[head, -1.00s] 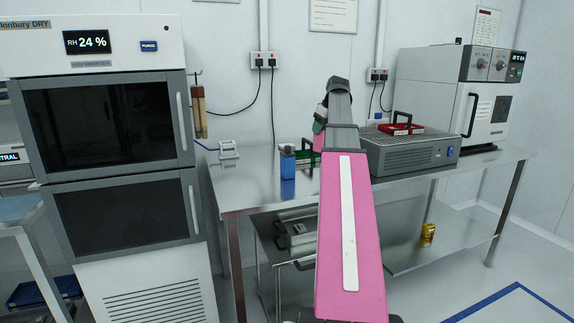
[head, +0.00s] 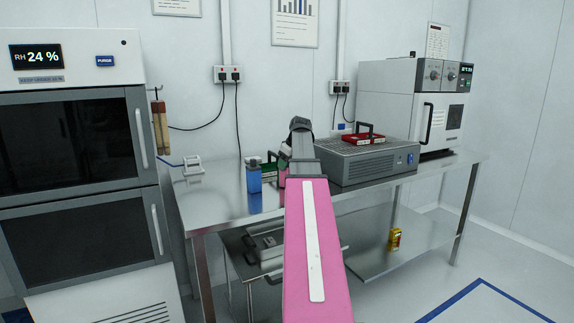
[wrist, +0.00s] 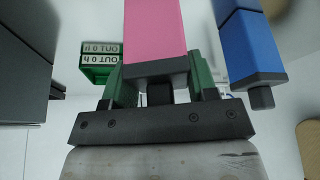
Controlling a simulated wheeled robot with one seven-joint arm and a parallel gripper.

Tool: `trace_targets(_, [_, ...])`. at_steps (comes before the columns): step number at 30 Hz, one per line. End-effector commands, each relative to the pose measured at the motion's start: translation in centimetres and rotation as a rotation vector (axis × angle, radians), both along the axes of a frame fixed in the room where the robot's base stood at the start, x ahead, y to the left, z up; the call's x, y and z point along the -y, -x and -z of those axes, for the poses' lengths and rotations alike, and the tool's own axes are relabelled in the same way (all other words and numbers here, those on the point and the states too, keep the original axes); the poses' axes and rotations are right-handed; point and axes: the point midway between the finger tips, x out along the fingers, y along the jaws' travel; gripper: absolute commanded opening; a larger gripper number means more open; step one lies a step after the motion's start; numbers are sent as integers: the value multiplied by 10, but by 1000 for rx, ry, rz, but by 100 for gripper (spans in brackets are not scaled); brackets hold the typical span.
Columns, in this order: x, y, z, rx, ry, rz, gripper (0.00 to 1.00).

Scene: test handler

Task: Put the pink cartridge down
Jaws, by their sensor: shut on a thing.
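The pink cartridge (wrist: 152,30) with its dark end is in my gripper (wrist: 157,66), between the two green fingers. In the head view my gripper is mostly hidden behind my own pink and grey arm, over the left part of the steel table (head: 214,205). The blue cartridge (head: 254,178) stands upright on the table, just left of my gripper. It also shows beside the pink one in the wrist view (wrist: 243,45), apart from it. Whether the pink cartridge touches the table cannot be seen.
A green labelled holder (wrist: 100,62) is close by. A white stand (head: 194,172) is at the table's left back. A grey perforated unit (head: 368,163) carrying a red tray (head: 362,139) stands to the right, then an oven (head: 420,105). A dry cabinet (head: 75,150) is at left.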

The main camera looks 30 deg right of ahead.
Motion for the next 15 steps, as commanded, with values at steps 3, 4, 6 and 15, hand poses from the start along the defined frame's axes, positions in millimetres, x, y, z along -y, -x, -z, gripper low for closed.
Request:
trace_targets(3, [0,0,1,0,0,0,24])
trace_targets(4, [0,0,1,0,0,0,24])
trace_targets(6, [0,0,3,0,0,0,56])
trace_targets(15, [0,0,2,0,0,0,78])
